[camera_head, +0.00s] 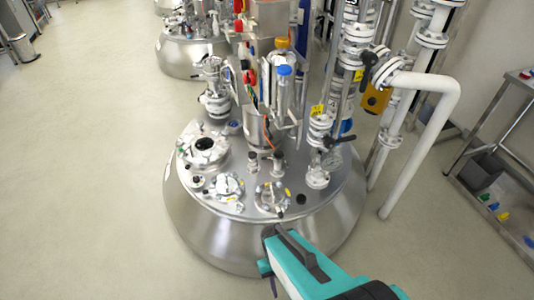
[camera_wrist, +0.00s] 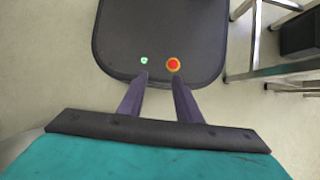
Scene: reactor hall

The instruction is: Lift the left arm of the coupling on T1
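A round steel vessel (camera_head: 325,235) with a crowded lid stands in the middle of the head view. I cannot read a T1 label on it. Several small clamped fittings sit on the lid, among them one at the front left (camera_head: 229,186) and one at the front middle (camera_head: 271,197). I cannot tell which part is the coupling or its left arm. My teal arm reaches in from the lower right of the head view, in front of the vessel. In the wrist view, my gripper (camera_wrist: 160,78) has its two dark fingers apart with nothing between them.
A white pipe (camera_head: 425,82) runs down close to the vessel's right side. A second steel vessel (camera_head: 178,56) stands behind. A metal rack (camera_head: 489,128) is at the right wall. The floor (camera_head: 80,170) to the left is clear.

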